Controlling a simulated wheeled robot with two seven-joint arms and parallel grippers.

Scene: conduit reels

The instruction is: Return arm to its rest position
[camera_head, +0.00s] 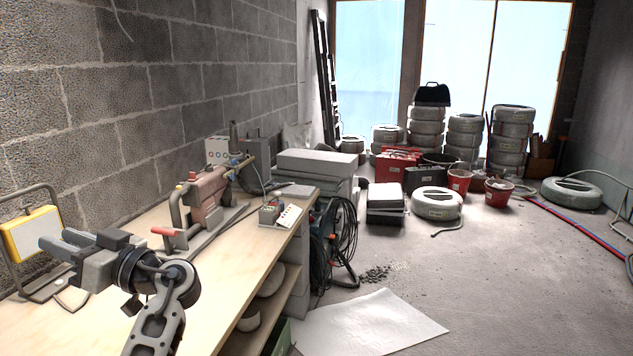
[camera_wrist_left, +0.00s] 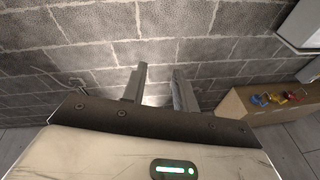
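My left gripper (camera_head: 56,239) is raised above the left end of the wooden workbench (camera_head: 110,225), pointing left toward the block wall. In the left wrist view its two fingers (camera_wrist_left: 160,72) stand apart with nothing between them, and the block wall lies beyond. The forearm comes up from the bottom edge of the head view. My right arm and gripper are not in view.
A yellow work lamp (camera_head: 32,234) stands close by the left gripper. A red-handled machine (camera_head: 207,196) and a socket box (camera_head: 270,213) sit farther along the bench.

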